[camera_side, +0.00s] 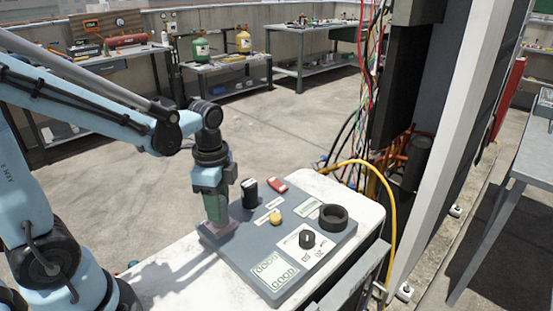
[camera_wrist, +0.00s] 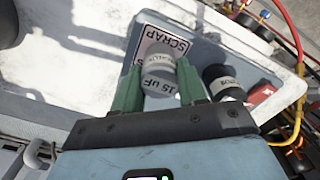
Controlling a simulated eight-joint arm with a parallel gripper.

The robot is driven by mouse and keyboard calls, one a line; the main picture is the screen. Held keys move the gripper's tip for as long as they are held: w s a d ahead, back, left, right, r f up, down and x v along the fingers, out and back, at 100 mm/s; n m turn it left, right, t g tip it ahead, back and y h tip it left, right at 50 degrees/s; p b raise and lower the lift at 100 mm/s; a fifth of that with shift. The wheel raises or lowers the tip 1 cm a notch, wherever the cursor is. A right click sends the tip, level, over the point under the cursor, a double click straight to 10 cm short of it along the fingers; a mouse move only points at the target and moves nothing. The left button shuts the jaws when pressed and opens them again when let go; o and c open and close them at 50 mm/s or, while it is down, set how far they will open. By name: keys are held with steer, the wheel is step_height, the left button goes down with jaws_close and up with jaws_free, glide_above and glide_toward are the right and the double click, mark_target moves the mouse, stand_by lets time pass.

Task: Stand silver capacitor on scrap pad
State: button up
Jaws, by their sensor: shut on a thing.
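My gripper (camera_side: 216,210) points down at the left end of the grey panel, over the pinkish scrap pad (camera_side: 234,232). In the wrist view its green fingers (camera_wrist: 160,84) are shut on the silver capacitor (camera_wrist: 160,76), one on each side. The capacitor is a short silver cylinder with a printed label, and it looks about upright. In the side view the fingers hide most of it. The scrap pad (camera_wrist: 168,46), with its SCRAP lettering, shows just beyond and around the capacitor. I cannot tell whether the capacitor's base touches the pad.
A black cylinder (camera_side: 250,192) stands close right of my gripper, with a red part (camera_side: 277,185) behind it. The grey panel (camera_side: 240,257) also bears a yellow button (camera_side: 276,217), a dial (camera_side: 307,239) and a black ring (camera_side: 333,217). A yellow hose (camera_side: 390,215) runs past the right.

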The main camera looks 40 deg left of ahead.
steer(key=shift+f, duration=0.2)
steer(key=o, duration=1.1)
step_height(320, 180, up, 12)
steer(key=d+f+n+t, duration=0.1)
steer(key=n+t, duration=0.1)
steer(key=n, duration=0.1)
steer(key=d+f+n+t, duration=0.1)
steer(key=f+n+t, duration=0.1)
steer(key=n, duration=0.2)
steer(key=d+f+n+t, duration=0.1)
steer(key=n+t, duration=0.2)
steer(key=n, duration=0.1)
steer(key=shift+s+d+f, duration=0.25)
steer(key=shift+f, duration=0.05)
